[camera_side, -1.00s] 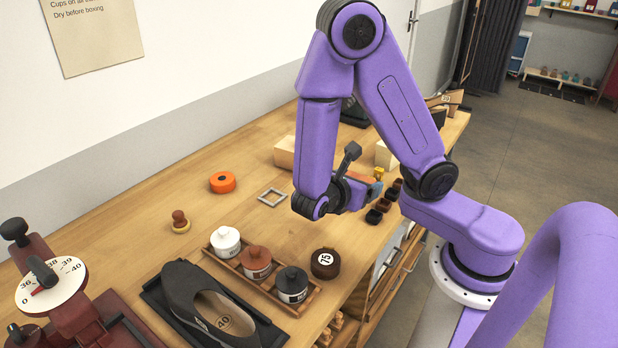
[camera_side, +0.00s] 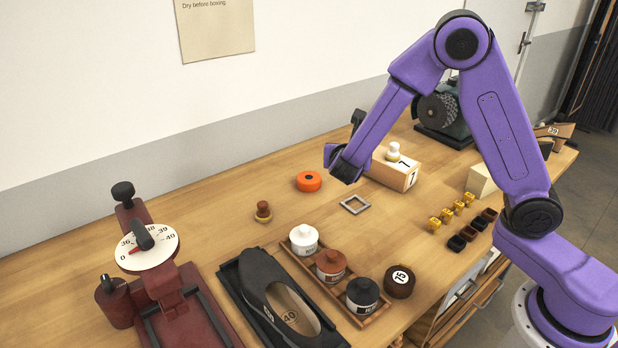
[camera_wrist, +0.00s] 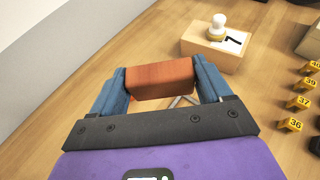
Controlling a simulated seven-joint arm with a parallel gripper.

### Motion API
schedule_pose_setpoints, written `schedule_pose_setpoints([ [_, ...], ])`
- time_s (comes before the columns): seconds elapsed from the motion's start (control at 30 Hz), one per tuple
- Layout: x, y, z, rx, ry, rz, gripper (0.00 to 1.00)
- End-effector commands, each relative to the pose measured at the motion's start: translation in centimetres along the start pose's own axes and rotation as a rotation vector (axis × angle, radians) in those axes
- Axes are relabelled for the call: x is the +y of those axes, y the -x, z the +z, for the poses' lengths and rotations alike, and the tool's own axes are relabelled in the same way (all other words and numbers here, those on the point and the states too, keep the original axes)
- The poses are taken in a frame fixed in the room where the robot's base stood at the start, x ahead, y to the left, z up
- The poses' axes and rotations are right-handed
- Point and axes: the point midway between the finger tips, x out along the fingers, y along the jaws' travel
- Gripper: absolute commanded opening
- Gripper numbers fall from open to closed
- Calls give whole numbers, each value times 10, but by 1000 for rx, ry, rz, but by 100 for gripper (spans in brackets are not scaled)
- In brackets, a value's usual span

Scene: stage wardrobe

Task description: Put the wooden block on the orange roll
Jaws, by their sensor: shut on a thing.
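The reddish-brown wooden block (camera_wrist: 160,76) is clamped between the two blue fingers of my gripper (camera_wrist: 162,84) in the wrist view. In the side view the fingers and the block are hidden behind my wrist. The orange roll (camera_side: 309,181) lies flat on the table, a short round roll with a dark centre, with nothing on top. My wrist is above the table, just right of the roll in the side view. In the wrist view the roll is mostly or wholly hidden by the block and gripper.
A pale box (camera_side: 395,170) with a white-topped stamp (camera_side: 393,152) stands right of my wrist. A grey square frame (camera_side: 355,204) and a small brown knob (camera_side: 263,211) lie in front. A tray of jars (camera_side: 333,275) is nearer. The table left of the roll is clear.

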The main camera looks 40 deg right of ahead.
Motion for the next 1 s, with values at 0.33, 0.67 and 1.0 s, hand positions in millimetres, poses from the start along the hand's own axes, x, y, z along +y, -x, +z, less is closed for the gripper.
schedule_pose_setpoints([
  [0.33, 38, -38, -2, 0, 9, 19, 49],
  [0.67, 78, -84, -16, 2, 10, 19, 49],
  [1.0, 103, -119, -44, 0, 8, 19, 49],
])
